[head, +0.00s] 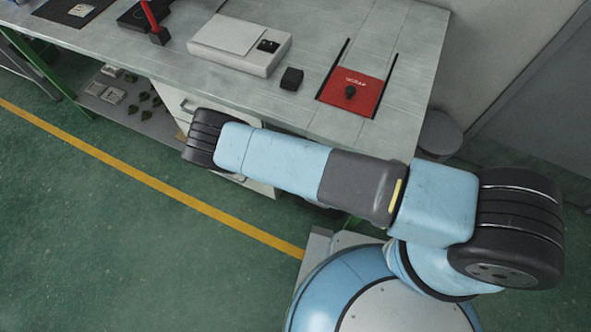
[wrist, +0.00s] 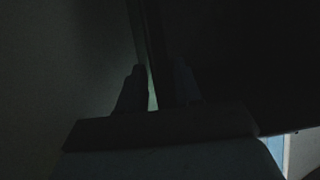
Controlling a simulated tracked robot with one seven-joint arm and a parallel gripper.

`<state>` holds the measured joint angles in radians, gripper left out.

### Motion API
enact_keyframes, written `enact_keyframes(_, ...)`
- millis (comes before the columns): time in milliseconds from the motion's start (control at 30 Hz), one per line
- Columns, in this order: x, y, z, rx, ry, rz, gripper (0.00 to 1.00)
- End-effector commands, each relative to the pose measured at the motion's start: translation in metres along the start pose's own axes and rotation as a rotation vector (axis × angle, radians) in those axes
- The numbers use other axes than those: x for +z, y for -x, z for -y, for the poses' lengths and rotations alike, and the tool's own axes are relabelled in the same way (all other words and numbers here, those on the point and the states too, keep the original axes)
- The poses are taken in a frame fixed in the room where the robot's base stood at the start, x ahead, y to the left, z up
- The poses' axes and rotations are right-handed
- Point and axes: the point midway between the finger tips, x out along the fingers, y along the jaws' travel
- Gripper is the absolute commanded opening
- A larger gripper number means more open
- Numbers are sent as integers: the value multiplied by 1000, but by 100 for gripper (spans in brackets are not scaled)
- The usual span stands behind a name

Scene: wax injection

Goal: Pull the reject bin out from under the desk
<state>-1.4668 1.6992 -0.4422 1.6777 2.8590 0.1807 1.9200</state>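My gripper is hidden in the head view, where my forearm reaches down past the front edge of the desk (head: 330,125). In the very dark wrist view, the two fingers of my gripper (wrist: 158,78) show as dark shapes with a gap between them. A thin upright edge (wrist: 148,40) runs down between the fingers; I cannot tell whether they touch it or whether it belongs to the reject bin. I cannot make out the reject bin for certain in either view. The space under the desk's right part is covered by the desktop and my arm.
A white cabinet (head: 172,103) and a low shelf (head: 125,112) stand underneath. Green floor (head: 110,240) is clear at left.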

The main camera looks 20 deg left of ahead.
Motion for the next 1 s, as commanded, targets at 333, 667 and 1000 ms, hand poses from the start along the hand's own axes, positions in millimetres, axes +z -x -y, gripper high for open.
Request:
enact_keyframes(333, 0, -7, -1, 1, 0, 0, 34)
enact_keyframes(667, 0, -6, -1, 1, 0, 0, 11)
enact_keyframes(1000, 0, -6, -1, 1, 1, 0, 0)
